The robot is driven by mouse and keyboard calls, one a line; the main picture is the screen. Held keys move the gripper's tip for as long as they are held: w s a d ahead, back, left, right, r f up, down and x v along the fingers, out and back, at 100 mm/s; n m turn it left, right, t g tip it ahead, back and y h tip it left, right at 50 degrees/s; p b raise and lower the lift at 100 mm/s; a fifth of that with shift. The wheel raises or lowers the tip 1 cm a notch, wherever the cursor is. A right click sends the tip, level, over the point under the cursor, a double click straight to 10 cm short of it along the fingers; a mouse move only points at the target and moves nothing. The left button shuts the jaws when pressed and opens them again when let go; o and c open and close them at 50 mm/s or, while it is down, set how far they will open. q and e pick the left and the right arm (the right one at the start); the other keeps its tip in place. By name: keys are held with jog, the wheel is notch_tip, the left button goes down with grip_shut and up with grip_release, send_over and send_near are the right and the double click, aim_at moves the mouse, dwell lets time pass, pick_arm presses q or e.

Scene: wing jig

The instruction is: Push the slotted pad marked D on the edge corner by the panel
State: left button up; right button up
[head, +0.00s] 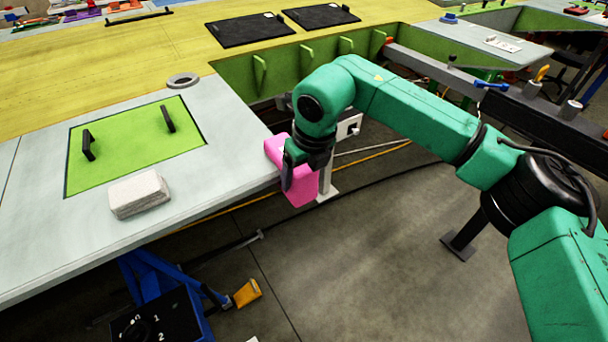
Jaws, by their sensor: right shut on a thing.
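A pink pad (304,188) is at the right corner of the pale grey table edge, by the green panel (130,150) with two black handles. My right gripper (288,176) is shut on the pad, its arm coming in from the right. Part of the pad overlaps the corner in the picture and part hangs beyond the edge. The pad's slot and its D mark do not show, and I cannot tell whether the corner is inside the slot. My left gripper is not in view.
A dark rail (500,95) runs at the right. Open floor lies below the corner.

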jog(key=shift+w+a, duration=0.6)
jog(key=shift+w, duration=0.2)
jog(key=shift+w, duration=0.1)
dwell(0.3)
jog(key=o, duration=1.3)
jog(key=shift+r, duration=0.1)
jog(key=shift+c, duration=0.2)
jog(key=shift+d, duration=0.1)
